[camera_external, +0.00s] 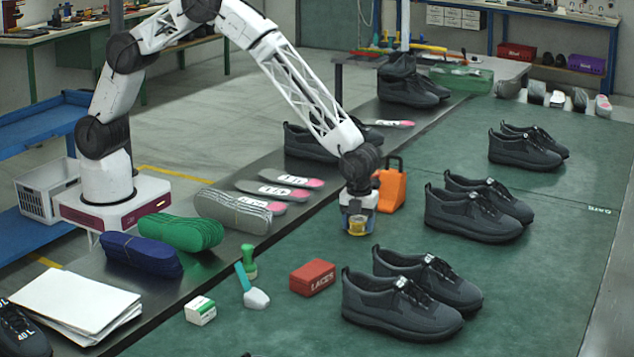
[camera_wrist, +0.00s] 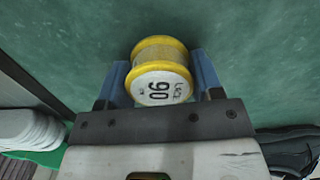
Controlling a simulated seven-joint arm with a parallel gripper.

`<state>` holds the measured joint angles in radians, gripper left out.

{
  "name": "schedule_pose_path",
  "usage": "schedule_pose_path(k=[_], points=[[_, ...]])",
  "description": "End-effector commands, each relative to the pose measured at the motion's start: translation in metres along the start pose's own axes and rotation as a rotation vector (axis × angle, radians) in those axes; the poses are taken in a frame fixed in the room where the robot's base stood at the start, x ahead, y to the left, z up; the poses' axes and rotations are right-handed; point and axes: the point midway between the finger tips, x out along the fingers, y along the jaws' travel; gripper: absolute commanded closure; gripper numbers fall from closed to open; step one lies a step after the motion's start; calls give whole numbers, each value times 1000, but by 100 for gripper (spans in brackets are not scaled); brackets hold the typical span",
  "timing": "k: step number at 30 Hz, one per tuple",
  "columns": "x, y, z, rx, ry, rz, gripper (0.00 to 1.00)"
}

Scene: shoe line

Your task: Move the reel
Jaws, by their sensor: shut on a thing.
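The reel (camera_wrist: 160,72) has yellow flanges and a white label with "90" on it. In the wrist view it sits between the two blue fingers of my gripper (camera_wrist: 160,85), which is shut on it. In the external view the reel (camera_external: 357,224) shows as a yellow patch at the bottom of my gripper (camera_external: 358,222), low over the green mat (camera_external: 300,325). I cannot tell whether the reel touches the mat.
An orange caddy (camera_external: 391,190) stands just behind my gripper. A red laces box (camera_external: 312,277) lies in front, left of a pair of dark shoes (camera_external: 400,305). More shoes (camera_external: 475,215) stand to the right. Insoles (camera_external: 235,211) lie to the left.

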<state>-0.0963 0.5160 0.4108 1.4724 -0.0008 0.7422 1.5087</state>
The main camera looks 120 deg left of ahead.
Motion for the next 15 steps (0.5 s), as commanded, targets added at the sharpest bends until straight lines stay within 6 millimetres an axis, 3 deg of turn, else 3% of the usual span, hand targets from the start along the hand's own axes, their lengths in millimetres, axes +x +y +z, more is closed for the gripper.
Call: schedule_pose_path(k=[15], points=[[0, -7, 41, -1, 0, 0, 64]])
